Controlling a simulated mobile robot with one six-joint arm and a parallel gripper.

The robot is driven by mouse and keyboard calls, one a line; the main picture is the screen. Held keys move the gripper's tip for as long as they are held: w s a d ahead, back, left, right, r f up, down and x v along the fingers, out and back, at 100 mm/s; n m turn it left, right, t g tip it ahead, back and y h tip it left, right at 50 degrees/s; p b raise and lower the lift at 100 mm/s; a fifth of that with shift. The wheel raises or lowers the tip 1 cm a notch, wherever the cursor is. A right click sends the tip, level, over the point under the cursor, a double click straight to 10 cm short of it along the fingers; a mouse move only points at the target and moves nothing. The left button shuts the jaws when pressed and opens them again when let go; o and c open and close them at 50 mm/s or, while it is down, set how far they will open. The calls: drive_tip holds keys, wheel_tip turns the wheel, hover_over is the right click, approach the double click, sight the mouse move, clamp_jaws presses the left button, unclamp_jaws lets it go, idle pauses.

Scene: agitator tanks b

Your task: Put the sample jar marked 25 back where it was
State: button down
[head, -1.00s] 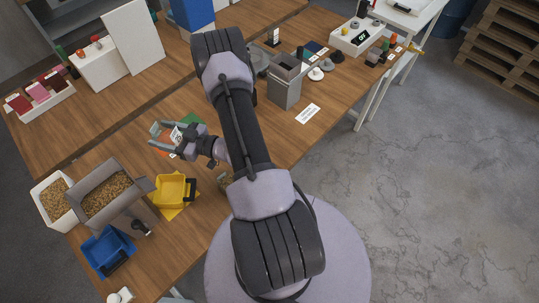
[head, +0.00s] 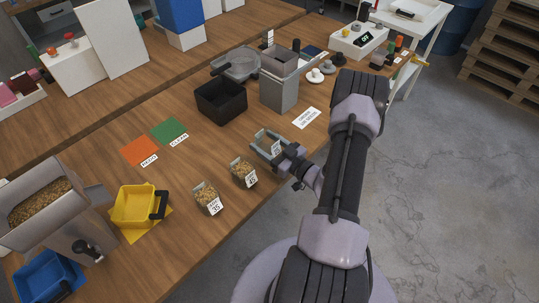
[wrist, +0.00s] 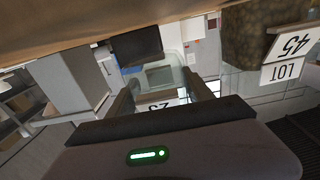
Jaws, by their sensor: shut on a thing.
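My gripper (head: 268,145) is shut on a small clear jar (head: 273,139) with a white label, to the right of the jar marked 45 (head: 243,172). The held jar shows between the fingers in the wrist view (wrist: 164,74); its label is partly hidden and I cannot read all of it. It looks empty. I cannot tell whether its base touches the table. The jar marked 45 and the jar marked 35 (head: 207,199) stand in a row near the front edge, both with grain inside. The jar marked 45 is close beside my gripper in the wrist view (wrist: 252,38).
The orange mat (head: 140,150) and green mat (head: 169,130) are bare. A black bin (head: 221,100), a grey container (head: 279,88) and a white sign (head: 307,118) lie beyond my gripper. A yellow scoop tray (head: 137,207) and a hopper (head: 75,235) stand at left.

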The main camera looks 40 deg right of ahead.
wheel_tip(320, 180, down, 3)
drive_tip(key=shift+f+b, duration=0.15)
drive_tip(key=shift+b, duration=0.3)
drive_tip(key=shift+f, duration=0.2)
drive_tip(key=shift+c, duration=2.1)
unclamp_jaws()
drive_tip(key=shift+r, duration=0.1)
